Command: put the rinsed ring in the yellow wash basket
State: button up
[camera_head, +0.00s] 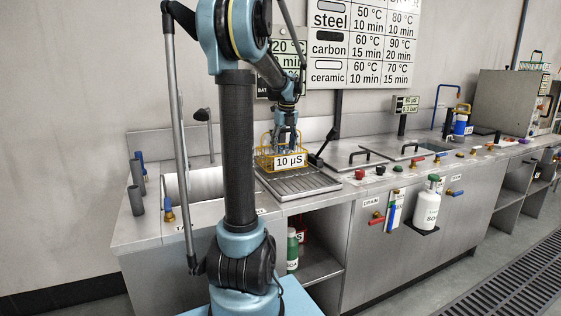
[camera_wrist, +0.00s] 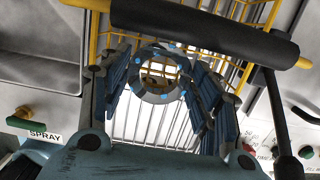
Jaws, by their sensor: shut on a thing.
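The yellow wash basket (camera_head: 262,153) stands on the ribbed steel drainer in the head view. In the wrist view its yellow wires (camera_wrist: 268,14) and black handle grip (camera_wrist: 205,31) cross the upper part. My gripper (camera_head: 286,139) points down over the basket; its fingers (camera_wrist: 163,80) also show in the wrist view. They are shut on a grey ring (camera_wrist: 157,96) with blue spots. Yellow wire shows through the ring's hole. The ring cannot be made out in the head view. How far it is above the basket floor, I cannot tell.
A "10 µS" sign (camera_head: 289,160) covers part of the basket's front. The ribbed drainer (camera_head: 300,184) is bare in front. A black lever (camera_head: 327,146) stands close right of the basket. Lidded tanks (camera_head: 352,158) are further right.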

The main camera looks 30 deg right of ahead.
aim_at(282, 147)
jog(key=shift+w+d, duration=0.1)
jog(key=shift+w, duration=1.05)
notch_tip(282, 147, down, 2)
jog(key=shift+f, duration=2.55)
jog(key=o, duration=1.3)
jog(key=r, duration=0.4)
jog(key=s+r, duration=0.1)
jog(key=r, duration=0.3)
jog(key=s+r, duration=0.1)
jog(key=r, duration=0.3)
